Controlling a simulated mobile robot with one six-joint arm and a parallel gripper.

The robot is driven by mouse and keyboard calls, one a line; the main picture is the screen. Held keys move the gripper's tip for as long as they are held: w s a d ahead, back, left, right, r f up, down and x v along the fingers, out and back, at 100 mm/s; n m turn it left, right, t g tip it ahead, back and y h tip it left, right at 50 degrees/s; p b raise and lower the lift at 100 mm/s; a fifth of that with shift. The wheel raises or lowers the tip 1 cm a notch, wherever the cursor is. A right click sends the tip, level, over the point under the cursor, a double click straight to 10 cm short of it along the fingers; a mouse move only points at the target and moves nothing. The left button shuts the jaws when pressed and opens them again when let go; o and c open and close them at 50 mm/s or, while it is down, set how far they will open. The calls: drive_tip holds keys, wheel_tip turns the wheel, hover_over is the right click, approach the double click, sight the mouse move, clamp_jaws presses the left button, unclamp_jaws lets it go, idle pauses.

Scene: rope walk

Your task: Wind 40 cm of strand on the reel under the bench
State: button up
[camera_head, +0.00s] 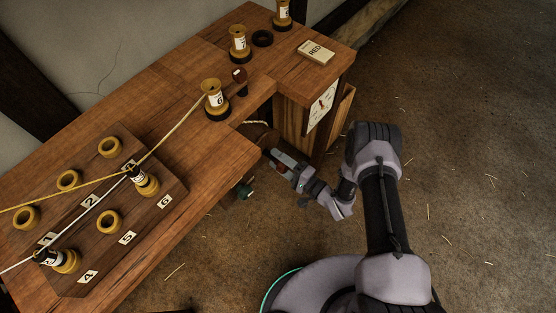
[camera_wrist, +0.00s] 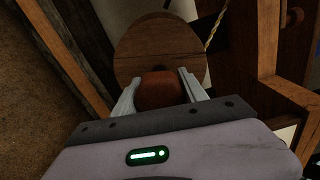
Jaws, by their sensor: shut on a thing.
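The reel (camera_wrist: 128,45) is a round wooden disc in the wrist view. My gripper (camera_wrist: 160,85) is shut on the reel's reddish-brown handle knob (camera_wrist: 160,90), one finger on each side. In the head view my gripper (camera_head: 272,153) reaches in under the bench top at the cabinet's left side. The reel is mostly hidden there by the bench. A pale twisted strand (camera_wrist: 216,28) rises beside the disc's right edge. A short piece of the strand (camera_head: 255,122) shows in the head view at the bench's inner edge.
The bench (camera_head: 190,70) carries a peg board (camera_head: 115,255) with numbered places and yellow bobbins. Bobbin 6 (camera_head: 214,98) has a strand running from it. Open floor (camera_head: 480,150) lies right.

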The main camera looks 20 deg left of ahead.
idle(0.3)
drive_tip(key=o, duration=1.4)
drive_tip(key=shift+c, duration=0.2)
drive_tip(key=shift+d, duration=0.1)
drive_tip(key=p+v, duration=0.4)
drive_tip(key=v, duration=1.3)
drive_tip(key=shift+s+d, duration=0.1)
drive_tip(key=shift+s, duration=0.05)
